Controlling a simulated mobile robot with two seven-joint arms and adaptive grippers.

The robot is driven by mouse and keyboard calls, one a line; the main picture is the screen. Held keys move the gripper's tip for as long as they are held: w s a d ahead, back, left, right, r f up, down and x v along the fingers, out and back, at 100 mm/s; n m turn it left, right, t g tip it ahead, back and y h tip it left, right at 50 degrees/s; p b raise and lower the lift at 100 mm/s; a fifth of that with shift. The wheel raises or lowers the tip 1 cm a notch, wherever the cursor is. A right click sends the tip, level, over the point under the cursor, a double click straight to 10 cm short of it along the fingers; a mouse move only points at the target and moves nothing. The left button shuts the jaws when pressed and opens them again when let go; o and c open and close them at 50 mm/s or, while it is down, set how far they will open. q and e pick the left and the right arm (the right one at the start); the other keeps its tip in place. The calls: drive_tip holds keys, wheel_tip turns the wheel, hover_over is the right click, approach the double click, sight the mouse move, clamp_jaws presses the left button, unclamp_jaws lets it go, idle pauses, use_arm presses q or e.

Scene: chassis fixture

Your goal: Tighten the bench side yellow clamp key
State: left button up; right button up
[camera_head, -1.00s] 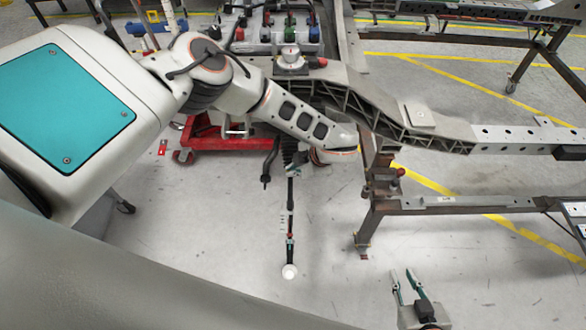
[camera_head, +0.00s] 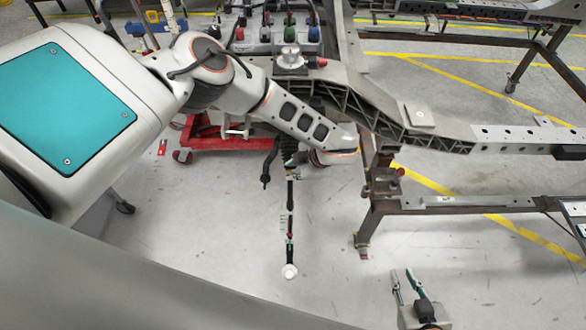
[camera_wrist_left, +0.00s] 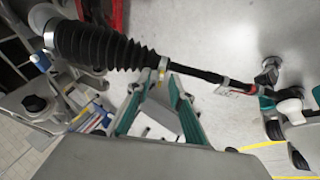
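A black ribbed bellows (camera_wrist_left: 95,45) with a rod (camera_head: 290,215) running from it shows in both views. A small clip with a yellowish tint (camera_wrist_left: 162,68) sits at the narrow end of the bellows. I cannot tell for sure whether it is the yellow clamp key. My left gripper (camera_wrist_left: 160,80) has its teal fingers apart, with tips close to this clip; contact is unclear. In the head view my wrist mostly hides these fingers. My right gripper (camera_head: 401,271) is open and empty over the floor at the bottom right.
A steel frame (camera_head: 415,135) runs to the right beside my left wrist, with a lower rail (camera_head: 465,203) and leg. A red trolley (camera_head: 215,140) stands behind my left arm. The floor between the rod and my right gripper is clear.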

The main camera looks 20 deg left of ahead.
use_arm(q)
drive_tip(key=v, duration=1.2)
idle(0.3)
